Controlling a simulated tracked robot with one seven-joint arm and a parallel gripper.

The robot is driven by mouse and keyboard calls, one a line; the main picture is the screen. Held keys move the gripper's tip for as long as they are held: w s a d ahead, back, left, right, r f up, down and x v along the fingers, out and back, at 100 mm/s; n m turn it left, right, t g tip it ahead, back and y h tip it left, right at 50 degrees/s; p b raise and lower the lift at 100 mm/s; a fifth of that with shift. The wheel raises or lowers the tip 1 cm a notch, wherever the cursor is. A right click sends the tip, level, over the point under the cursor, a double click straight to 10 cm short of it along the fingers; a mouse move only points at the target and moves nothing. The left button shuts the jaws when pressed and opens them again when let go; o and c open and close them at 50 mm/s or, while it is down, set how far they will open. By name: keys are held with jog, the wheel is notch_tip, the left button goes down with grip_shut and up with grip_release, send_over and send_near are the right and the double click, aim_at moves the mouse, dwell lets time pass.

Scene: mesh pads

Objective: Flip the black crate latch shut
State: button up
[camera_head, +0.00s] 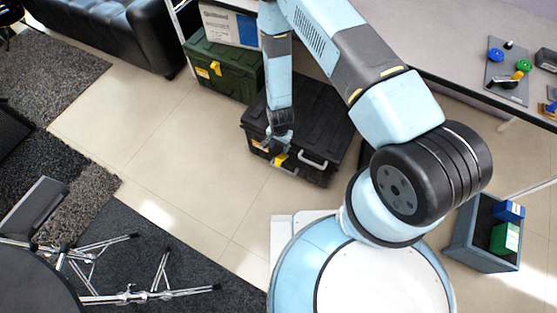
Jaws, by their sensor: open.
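The black crate (322,118) sits on the tiled floor under the table, near the middle of the view. Its front side carries a yellow latch (280,160) and a pale handle (313,161). A second small yellow part shows farther left on the same side, partly behind my gripper. My gripper (279,147) points down at the crate's front upper edge, just above the yellow latch. It is open, with nothing seen between its fingers. I cannot tell whether it touches the latch, or how far the latch is turned.
A green crate (222,70) with a yellow latch stands behind and left, with a white-and-blue box (230,25) above it. A grey bin (483,238) with blue and green boxes is at right. Chrome table legs (140,295) stand lower left. The tiled floor (165,135) left of the crate is clear.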

aim_at(279, 160)
jog(key=shift+t, duration=0.3)
jog(key=f, duration=1.3)
jog(key=shift+s+a+f, duration=0.1)
jog(key=shift+s+f, duration=0.05)
jog(key=shift+s, duration=0.1)
grip_shut()
